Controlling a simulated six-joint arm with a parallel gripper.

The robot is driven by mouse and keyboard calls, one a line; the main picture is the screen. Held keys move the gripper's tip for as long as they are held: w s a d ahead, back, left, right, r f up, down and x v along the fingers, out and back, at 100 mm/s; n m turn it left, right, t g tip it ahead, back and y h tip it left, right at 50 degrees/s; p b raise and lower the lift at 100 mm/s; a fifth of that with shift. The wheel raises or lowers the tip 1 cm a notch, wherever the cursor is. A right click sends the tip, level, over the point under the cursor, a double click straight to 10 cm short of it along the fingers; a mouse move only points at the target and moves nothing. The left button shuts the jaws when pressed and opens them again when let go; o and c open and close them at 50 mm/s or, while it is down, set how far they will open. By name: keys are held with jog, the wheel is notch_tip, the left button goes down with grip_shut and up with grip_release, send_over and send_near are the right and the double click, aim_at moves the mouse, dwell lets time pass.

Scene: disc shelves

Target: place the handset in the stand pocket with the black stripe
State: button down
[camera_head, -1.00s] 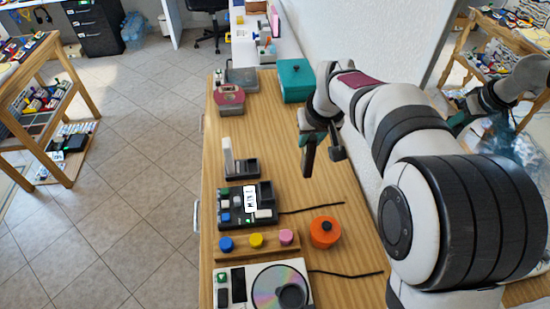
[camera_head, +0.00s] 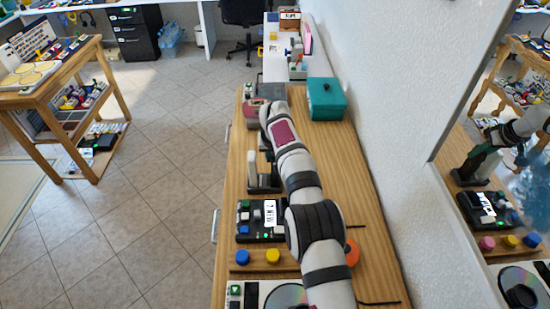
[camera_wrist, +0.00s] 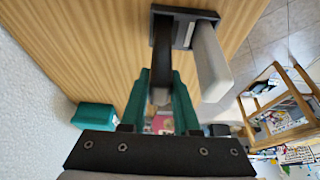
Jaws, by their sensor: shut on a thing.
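My gripper (camera_wrist: 161,80), with green fingers, is shut on a dark handset (camera_wrist: 162,48) with a grey end. The handset's far end is at the left pocket of the dark stand (camera_wrist: 185,11) in the wrist view; I cannot tell how deep it sits. A light grey handset (camera_wrist: 211,65) stands in the right pocket. In the head view the stand (camera_head: 264,190) and pale handset (camera_head: 252,160) show left of my arm, which hides my gripper. I cannot make out a black stripe on either pocket.
A teal box (camera_head: 326,99) stands at the table's far right, near the wall. A button panel (camera_head: 257,232) and a rail with blue and yellow knobs (camera_head: 258,257) lie nearer. An orange round pot (camera_head: 352,252) is partly behind my arm.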

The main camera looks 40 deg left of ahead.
jog(key=shift+f, duration=0.35)
jog(key=c, duration=0.7)
grip_release()
jog(key=shift+f, duration=0.1)
jog(key=shift+o, duration=0.2)
